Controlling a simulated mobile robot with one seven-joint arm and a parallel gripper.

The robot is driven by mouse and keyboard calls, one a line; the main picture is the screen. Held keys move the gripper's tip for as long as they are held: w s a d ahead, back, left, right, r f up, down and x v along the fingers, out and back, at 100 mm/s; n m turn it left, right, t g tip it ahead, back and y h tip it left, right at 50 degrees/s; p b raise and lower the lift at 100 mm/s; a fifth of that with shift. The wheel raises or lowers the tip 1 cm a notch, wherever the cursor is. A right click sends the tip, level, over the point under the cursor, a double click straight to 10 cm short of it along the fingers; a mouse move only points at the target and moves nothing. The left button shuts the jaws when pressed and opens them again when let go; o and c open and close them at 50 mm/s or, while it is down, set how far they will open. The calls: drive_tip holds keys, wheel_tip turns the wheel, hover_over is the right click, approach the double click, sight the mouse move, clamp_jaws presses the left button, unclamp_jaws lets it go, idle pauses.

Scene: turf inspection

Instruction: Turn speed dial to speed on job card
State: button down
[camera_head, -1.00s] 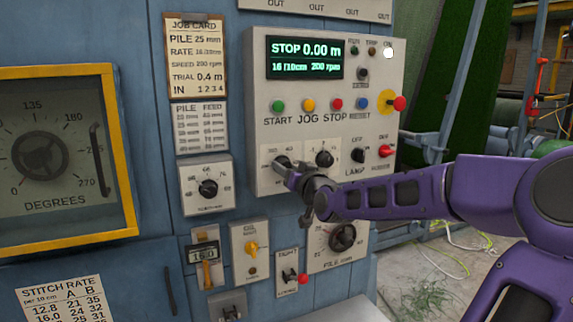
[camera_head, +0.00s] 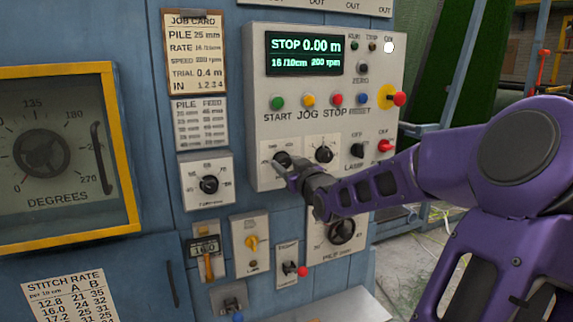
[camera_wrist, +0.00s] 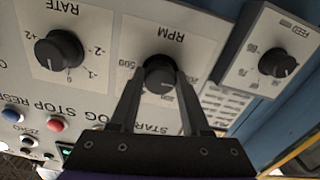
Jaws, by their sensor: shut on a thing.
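The speed dial (camera_wrist: 158,72) is a black knob on a plate marked RPM in the wrist view. My gripper (camera_wrist: 158,90) is shut on it, one finger on each side. In the head view the speed dial (camera_head: 282,160) sits at the lower left of the grey control panel, and my gripper (camera_head: 292,176) partly covers it. The job card (camera_head: 194,60) hangs at the upper left and reads speed 200 rpm. The green display (camera_head: 304,53) reads STOP 0.00 m, 16 /10cm and 200 rpm.
The rate dial (camera_head: 324,154) is just right of the speed dial. A row of coloured buttons (camera_head: 308,100) sits above. A red mushroom button (camera_head: 399,99) sticks out at the right. Another dial (camera_head: 209,184) and a yellow-framed degrees gauge (camera_head: 40,153) are to the left.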

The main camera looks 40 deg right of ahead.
drive_tip(key=shift+c, duration=1.8)
unclamp_jaws()
drive_tip(key=shift+s+p, duration=0.3)
drive_tip(key=shift+s, duration=0.4)
drive_tip(key=p+v, duration=0.1)
drive_tip(key=v, duration=1.5)
drive_tip(key=shift+a, duration=0.3)
